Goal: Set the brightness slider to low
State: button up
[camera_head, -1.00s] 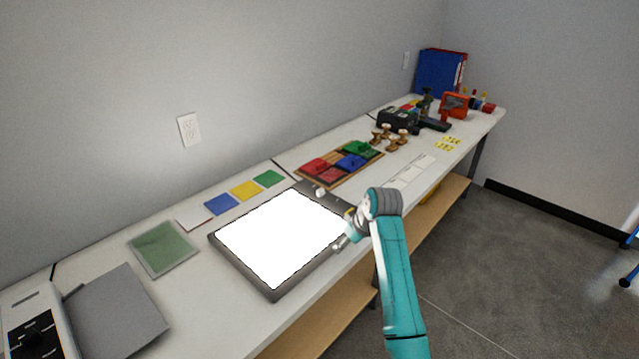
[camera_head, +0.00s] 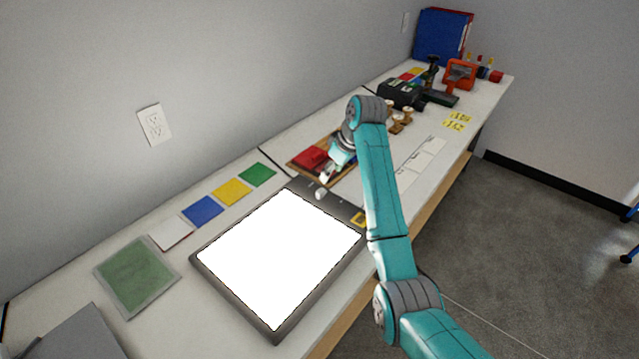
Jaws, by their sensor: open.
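The light pad (camera_head: 222,287) lies on the bench with its white panel glowing brightly inside a dark grey frame. A small pale knob (camera_head: 320,194), which looks like the brightness slider, sits on the frame's control strip along the far right side, near that strip's back end. A yellow-marked patch (camera_head: 358,219) is at the strip's front end. My gripper (camera_head: 333,171) is open, just above and beyond the knob in the picture, its fingers pointing down. It looks apart from the knob, though the exact gap is hard to tell. My arm hides part of the strip's surroundings.
Behind my gripper a wooden tray (camera_head: 297,164) holds coloured blocks, partly hidden by my arm. Coloured cards (camera_head: 203,211) and a green sheet (camera_head: 137,275) lie left of the pad. Stamps and a black device (camera_head: 402,93) stand farther back.

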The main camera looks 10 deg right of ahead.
aim_at(320, 191)
jog(key=x, duration=1)
jog(key=shift+s+d, duration=0.1)
grip_shut()
